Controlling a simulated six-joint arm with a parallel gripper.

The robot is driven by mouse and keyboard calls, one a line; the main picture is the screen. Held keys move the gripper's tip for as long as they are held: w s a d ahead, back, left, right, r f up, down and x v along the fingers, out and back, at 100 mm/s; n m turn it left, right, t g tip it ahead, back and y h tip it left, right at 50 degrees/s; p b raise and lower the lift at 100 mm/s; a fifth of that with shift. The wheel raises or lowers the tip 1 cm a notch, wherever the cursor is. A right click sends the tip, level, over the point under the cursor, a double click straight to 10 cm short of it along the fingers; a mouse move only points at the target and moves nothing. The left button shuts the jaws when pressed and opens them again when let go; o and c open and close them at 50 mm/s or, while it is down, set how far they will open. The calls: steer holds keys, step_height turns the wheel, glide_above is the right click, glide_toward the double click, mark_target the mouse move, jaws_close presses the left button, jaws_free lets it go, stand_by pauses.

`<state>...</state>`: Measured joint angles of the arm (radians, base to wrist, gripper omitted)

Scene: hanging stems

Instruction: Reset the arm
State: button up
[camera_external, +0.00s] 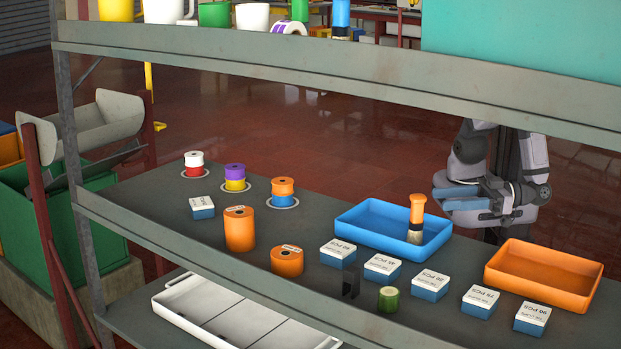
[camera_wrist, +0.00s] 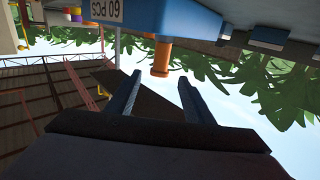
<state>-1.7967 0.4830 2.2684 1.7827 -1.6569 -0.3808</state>
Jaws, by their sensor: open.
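My arm stands folded behind the shelf at the right in the external view. My gripper (camera_external: 462,199) is beside the right end of the blue tray (camera_external: 372,236), partly hidden by my own links. In the wrist view my gripper (camera_wrist: 158,95) shows two dark fingers spread wide apart with nothing between them. An orange-handled brush (camera_external: 416,212) stands upright in the blue tray, at its right end. An orange cylinder, likely its handle, also shows in the wrist view (camera_wrist: 162,58), beyond the fingertips.
An orange tray (camera_external: 543,275) lies at the right of the shelf. Stacked spools (camera_external: 283,191), orange rolls (camera_external: 239,229), small labelled boxes (camera_external: 428,285) and a green roll (camera_external: 388,299) stand on the shelf. An upper shelf (camera_external: 330,70) runs above.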

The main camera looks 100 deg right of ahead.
steer(key=w+a+r+n+g+y+p, duration=0.2)
steer(key=w+a+n+g+y+p, duration=0.25)
steer(key=w+a, duration=0.6)
steer(key=w+d+r+m+g+y+p, duration=0.1)
steer(key=w+d+r+g+p, duration=0.1)
steer(key=w+d+g+p, duration=0.55)
steer(key=d+h, duration=0.2)
steer(key=d, duration=1.1)
steer(key=s+d+f+m+g+h+b, duration=0.1)
steer(key=s+d+f+g+b, duration=0.2)
steer(key=s+d+f, duration=0.3)
steer(key=s+d+f+m+g+h+b, duration=0.2)
steer(key=s+d+f, duration=0.4)
steer(key=d, duration=0.9)
steer(key=shift+s+g+b, duration=0.5)
steer(key=shift+s+b, duration=0.1)
steer(key=shift+s, duration=0.45)
